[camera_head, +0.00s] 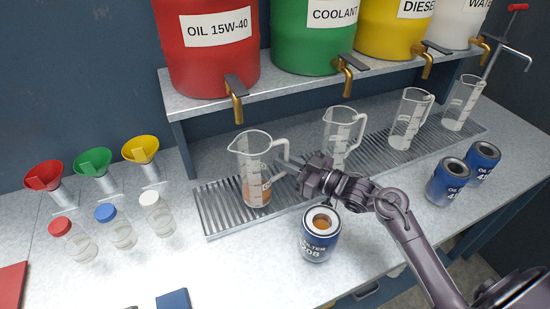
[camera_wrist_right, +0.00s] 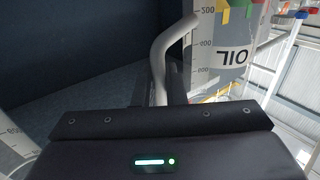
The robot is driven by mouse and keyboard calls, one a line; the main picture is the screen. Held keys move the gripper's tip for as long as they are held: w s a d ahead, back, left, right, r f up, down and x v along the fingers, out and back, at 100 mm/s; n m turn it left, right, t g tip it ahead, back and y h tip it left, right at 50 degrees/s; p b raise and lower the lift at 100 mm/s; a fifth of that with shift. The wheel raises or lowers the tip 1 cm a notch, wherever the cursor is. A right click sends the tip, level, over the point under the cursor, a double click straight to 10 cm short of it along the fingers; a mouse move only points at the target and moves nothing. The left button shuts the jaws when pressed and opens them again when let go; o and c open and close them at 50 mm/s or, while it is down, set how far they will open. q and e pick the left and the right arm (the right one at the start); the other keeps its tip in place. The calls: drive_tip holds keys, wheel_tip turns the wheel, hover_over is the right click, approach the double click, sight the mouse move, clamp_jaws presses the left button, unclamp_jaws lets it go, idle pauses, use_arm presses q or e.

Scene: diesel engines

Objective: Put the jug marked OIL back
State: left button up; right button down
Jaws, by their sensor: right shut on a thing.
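The clear jug marked OIL (camera_head: 248,163) is upright at the left end of the grated drip tray (camera_head: 220,221), in front of the red tank's tap. A little amber liquid is at its bottom. I cannot tell whether its base touches the grate. My right gripper (camera_head: 284,172) is shut on its handle from the right. In the right wrist view the pale handle (camera_wrist_right: 168,50) runs down to the gripper, and the OIL marking on the jug (camera_wrist_right: 232,57) shows upside down. My left gripper is out of view.
An open blue filter can (camera_head: 320,236), amber inside, stands in front of the tray, close below my right arm. Other clear jugs (camera_head: 341,133) stand along the tray. Two blue cans (camera_head: 447,182) stand at right. Funnels (camera_head: 93,164) and capped jars (camera_head: 116,228) fill the left.

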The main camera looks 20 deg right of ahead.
drive_tip(key=shift+w+a+r, duration=0.2)
drive_tip(key=shift+w+a, duration=0.1)
drive_tip(key=shift+w, duration=0.05)
drive_tip(key=shift+w+a+f+p, duration=0.3)
drive_tip(key=shift+w+a+f, duration=0.1)
drive_tip(key=shift+w, duration=0.15)
drive_tip(key=shift+w+a+f+p, duration=0.3)
drive_tip(key=shift+w+a, duration=0.05)
drive_tip(key=shift+w, duration=0.15)
drive_tip(key=shift+f, duration=0.15)
drive_tip(key=c, duration=1.5)
unclamp_jaws()
drive_tip(key=shift+s, duration=0.1)
drive_tip(key=shift+d, duration=0.1)
